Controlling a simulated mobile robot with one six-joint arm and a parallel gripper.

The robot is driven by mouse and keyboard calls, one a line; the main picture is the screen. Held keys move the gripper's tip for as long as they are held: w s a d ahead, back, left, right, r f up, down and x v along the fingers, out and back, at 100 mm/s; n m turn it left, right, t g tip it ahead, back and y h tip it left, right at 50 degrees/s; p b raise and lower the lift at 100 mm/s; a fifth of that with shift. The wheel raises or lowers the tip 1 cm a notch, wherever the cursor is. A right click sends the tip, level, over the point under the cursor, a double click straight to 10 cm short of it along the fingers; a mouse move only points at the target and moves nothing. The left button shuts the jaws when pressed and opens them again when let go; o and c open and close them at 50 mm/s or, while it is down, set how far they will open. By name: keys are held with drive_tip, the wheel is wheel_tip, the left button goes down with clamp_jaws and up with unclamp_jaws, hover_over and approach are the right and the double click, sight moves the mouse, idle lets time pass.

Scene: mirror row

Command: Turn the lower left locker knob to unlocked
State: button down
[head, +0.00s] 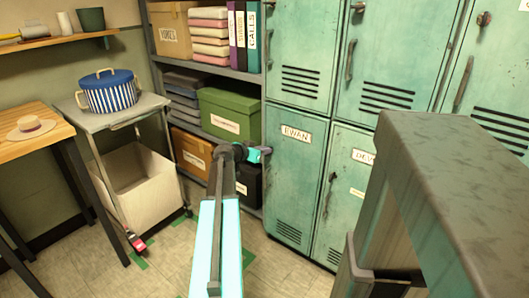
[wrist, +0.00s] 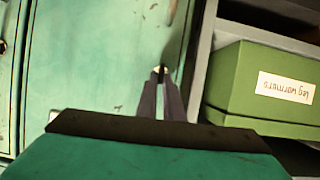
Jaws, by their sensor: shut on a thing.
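The lower left locker (head: 295,190) is a worn green door with a name label reading EWAN and vent slots near its bottom. In the head view my gripper (head: 266,152) is at the left edge of this door, and it hides the knob. In the wrist view, which is upside down, my gripper (wrist: 160,76) is shut on the small pale knob (wrist: 160,69) of the green door. Only a bit of the knob shows between the fingertips, so I cannot tell which way it is turned. A dark handle (wrist: 172,10) shows beyond it.
Shelves with a green box (head: 230,114) stand directly left of the locker; the box (wrist: 250,85) is close beside my gripper. A neighbouring locker (head: 345,195) is to the right. A metal frame (head: 440,150) fills the right foreground. A cart (head: 105,118) stands left. Tiled floor lies open below.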

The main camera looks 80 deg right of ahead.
drive_tip(key=shift+w, duration=0.15)
drive_tip(key=shift+w+d+f+n+g, duration=0.3)
drive_tip(key=shift+n+g, duration=0.95)
drive_tip(key=shift+n, duration=1)
drive_tip(key=shift+w+d+f+n+g, duration=0.1)
drive_tip(key=shift+w+f+n+g, duration=0.25)
drive_tip(key=shift+n+g, duration=1.35)
drive_tip(key=shift+w+d+f+n+g, duration=0.15)
drive_tip(key=shift+w+f+n+g, duration=0.4)
drive_tip(key=shift+n, duration=2.2)
drive_tip(key=shift+s+r, duration=0.2)
drive_tip(key=shift+s, duration=0.05)
drive_tip(key=c, duration=1.9)
unclamp_jaws()
drive_tip(key=shift+c, duration=0.2)
drive_tip(key=shift+o, duration=0.2)
drive_tip(key=shift+s, duration=0.1)
